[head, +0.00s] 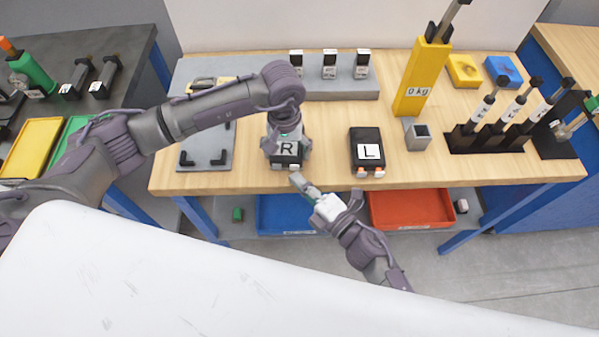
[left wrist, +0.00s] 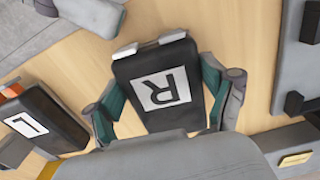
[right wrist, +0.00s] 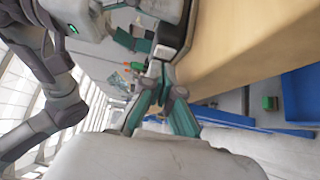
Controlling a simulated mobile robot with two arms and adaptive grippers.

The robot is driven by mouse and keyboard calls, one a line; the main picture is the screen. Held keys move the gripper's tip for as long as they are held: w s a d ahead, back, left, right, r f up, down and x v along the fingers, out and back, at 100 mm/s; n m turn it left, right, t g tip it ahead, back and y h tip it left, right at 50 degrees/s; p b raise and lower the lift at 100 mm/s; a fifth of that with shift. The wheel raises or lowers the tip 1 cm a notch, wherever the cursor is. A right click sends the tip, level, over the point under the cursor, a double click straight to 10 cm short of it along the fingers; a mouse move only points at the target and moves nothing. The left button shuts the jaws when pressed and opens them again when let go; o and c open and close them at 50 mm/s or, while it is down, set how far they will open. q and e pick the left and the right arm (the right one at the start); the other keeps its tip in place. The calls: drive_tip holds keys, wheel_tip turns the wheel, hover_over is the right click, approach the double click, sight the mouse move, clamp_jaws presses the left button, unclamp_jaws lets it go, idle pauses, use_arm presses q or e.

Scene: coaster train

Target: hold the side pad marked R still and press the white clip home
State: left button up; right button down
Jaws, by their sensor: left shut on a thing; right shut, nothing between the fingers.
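The side pad marked R (head: 287,149) is a dark block lying on the wooden table near its front edge. My left gripper (head: 288,143) comes down from above and is shut on it; the left wrist view shows one finger on each side of the pad (left wrist: 150,68). The white clip (head: 295,167) sits at the pad's front edge. It shows as pale pieces along that edge in the left wrist view (left wrist: 172,36). My right gripper (head: 296,180) is shut and empty, its tips at the clip; in the right wrist view the tips (right wrist: 158,72) hide part of the clip (right wrist: 164,52).
The pad marked L (head: 367,147), with orange and white clips, lies to the right. A grey plate (head: 205,155) lies to the left. A yellow 0 kg post (head: 421,80) stands behind right. Blue (head: 285,226) and red (head: 411,221) trays sit below the table's front edge.

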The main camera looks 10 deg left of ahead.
sight(286, 150)
use_arm(q)
drive_tip(key=shift+a, duration=0.1)
use_arm(e)
drive_tip(key=s+v, duration=0.1)
drive_tip(key=v, duration=1)
drive_tip(key=shift+a, duration=0.35)
drive_tip(key=shift+s+f, duration=0.1)
use_arm(q)
drive_tip(key=o, duration=1.3)
drive_tip(key=shift+w, duration=0.1)
drive_tip(key=shift+r, duration=0.1)
wheel_tip(286, 150, up, 12)
